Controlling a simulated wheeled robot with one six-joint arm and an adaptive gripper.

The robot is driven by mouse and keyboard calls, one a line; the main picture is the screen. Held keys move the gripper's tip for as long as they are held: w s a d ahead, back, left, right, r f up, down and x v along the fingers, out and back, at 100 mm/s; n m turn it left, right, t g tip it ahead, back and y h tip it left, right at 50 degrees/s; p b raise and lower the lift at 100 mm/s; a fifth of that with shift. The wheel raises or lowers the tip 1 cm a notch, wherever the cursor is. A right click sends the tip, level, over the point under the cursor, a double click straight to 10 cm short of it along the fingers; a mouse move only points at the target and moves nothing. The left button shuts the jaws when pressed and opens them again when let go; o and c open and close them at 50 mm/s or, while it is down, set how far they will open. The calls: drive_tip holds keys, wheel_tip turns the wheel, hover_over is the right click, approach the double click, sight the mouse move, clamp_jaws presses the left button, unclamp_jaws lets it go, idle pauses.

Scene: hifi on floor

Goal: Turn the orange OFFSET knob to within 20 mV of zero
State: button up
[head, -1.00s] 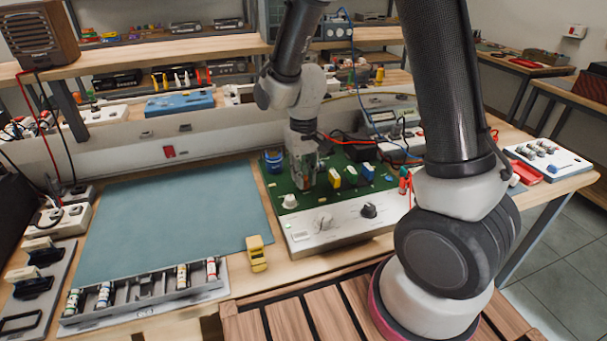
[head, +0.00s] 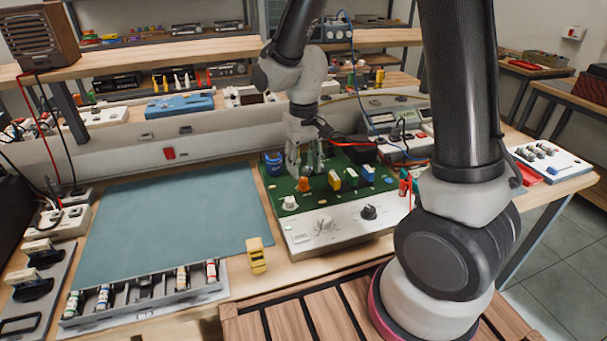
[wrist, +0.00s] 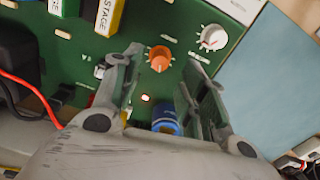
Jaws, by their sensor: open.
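The orange knob (head: 304,184) stands on the green circuit board (head: 288,217) near its white front panel. In the wrist view, the orange knob (wrist: 160,58) shows in the gap ahead of the fingertips, with white scale marks around it. My gripper (head: 303,166) is open and empty, behind the knob in the head view. In the wrist view, my gripper (wrist: 160,72) has one finger on each side of the knob's line, apart from it. I cannot make out a voltage reading.
A white knob (wrist: 212,38) sits close to the orange one. A blue round part (wrist: 166,118) lies between the fingers' bases. Yellow and blue blocks (head: 351,176) stand right of the knob. Red cables (head: 350,144) run behind. The blue-green mat (head: 170,225) is clear.

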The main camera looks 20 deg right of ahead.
sight(305, 180)
wheel_tip(305, 180, up, 8)
drive_tip(key=shift+f, duration=0.1)
idle(0.4)
drive_tip(key=s+d+r+t, duration=0.2)
drive_tip(key=s+d+r, duration=0.3)
drive_tip(key=s+d, duration=0.2)
drive_tip(key=s+d+r+m+t, duration=0.1)
drive_tip(key=s+d+r, duration=0.5)
drive_tip(key=s, duration=0.6)
drive_tip(key=shift+d+m+t, duration=0.3)
drive_tip(key=shift+d+t, duration=0.4)
drive_tip(key=shift+d, duration=0.2)
